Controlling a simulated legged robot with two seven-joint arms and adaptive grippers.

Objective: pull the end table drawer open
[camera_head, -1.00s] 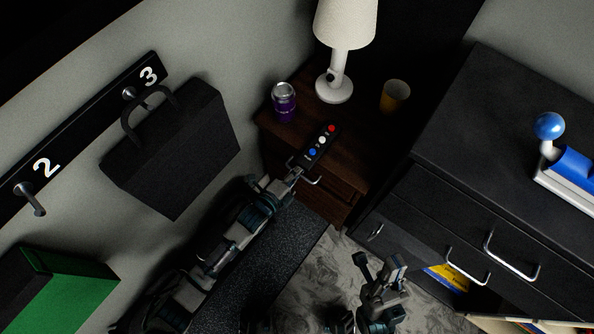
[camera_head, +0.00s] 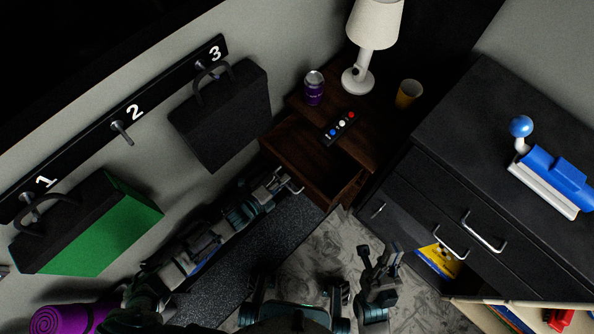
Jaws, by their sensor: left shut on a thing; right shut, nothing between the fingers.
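The dark brown wooden end table (camera_head: 371,141) stands in the corner at the upper middle. Its drawer (camera_head: 311,157) is pulled out to the lower left, and part of the inside shows. My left gripper (camera_head: 285,185) is shut on the drawer's metal handle (camera_head: 295,188), at the drawer front. The gripper hides part of the handle and front. My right gripper (camera_head: 376,256) is shut and empty, apart from the table, above the grey patterned floor in front of the dark cabinet.
A black bag (camera_head: 222,118) hangs on the wall at left.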

